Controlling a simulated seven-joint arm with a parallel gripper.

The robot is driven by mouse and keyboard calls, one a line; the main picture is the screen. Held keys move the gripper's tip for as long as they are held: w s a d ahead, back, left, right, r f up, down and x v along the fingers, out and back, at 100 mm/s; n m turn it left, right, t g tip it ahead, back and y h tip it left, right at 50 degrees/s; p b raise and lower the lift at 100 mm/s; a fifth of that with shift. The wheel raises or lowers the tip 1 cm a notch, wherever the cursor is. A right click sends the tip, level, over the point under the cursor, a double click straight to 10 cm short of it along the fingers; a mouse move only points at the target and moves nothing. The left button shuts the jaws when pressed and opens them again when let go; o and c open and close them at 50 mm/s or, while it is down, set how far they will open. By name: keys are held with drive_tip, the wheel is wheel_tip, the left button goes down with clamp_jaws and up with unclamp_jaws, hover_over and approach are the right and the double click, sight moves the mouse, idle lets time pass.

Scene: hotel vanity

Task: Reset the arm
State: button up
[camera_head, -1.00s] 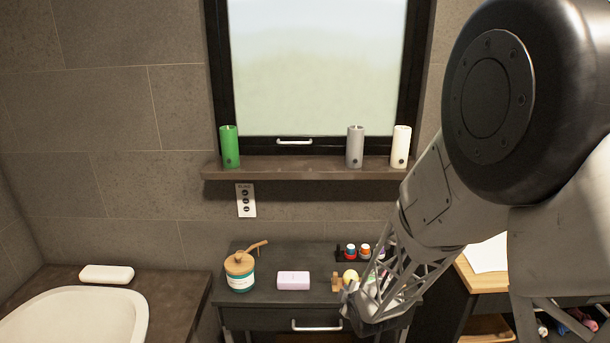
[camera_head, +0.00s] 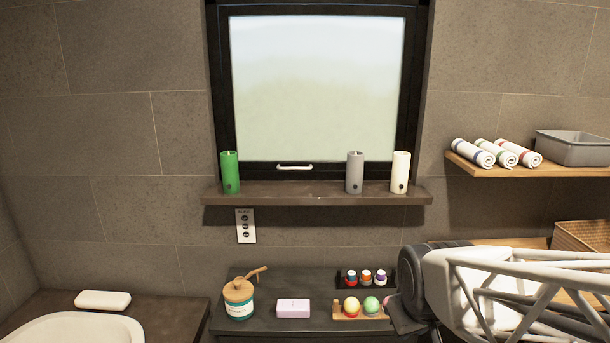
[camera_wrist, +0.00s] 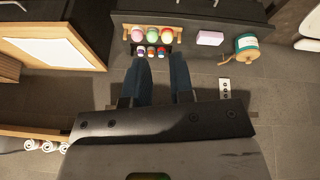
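My gripper (camera_wrist: 158,60) shows in the wrist view with its two dark fingers apart and nothing between them. Beyond the fingertips are a small rack of bottles (camera_wrist: 151,51) and a wooden holder (camera_wrist: 126,33) with coloured balls. In the head view my arm (camera_head: 500,290) reaches in across the lower right. I cannot make out my fingers there.
The dark cabinet top (camera_head: 262,322) holds a wooden-lidded jar (camera_head: 239,300), a pink soap block (camera_head: 293,308) and the ball holder (camera_head: 348,317), close beside my arm. Candles stand on the window ledge (camera_head: 290,193). Rolled towels (camera_head: 505,154) and a grey bin (camera_head: 575,149) sit on the right shelf.

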drive_tip(key=s+r+m+g, duration=0.2)
drive_tip(key=s+r, duration=0.1)
drive_tip(key=s, duration=0.7)
drive_tip(key=shift+r+m, duration=0.3)
drive_tip(key=shift+m, duration=0.1)
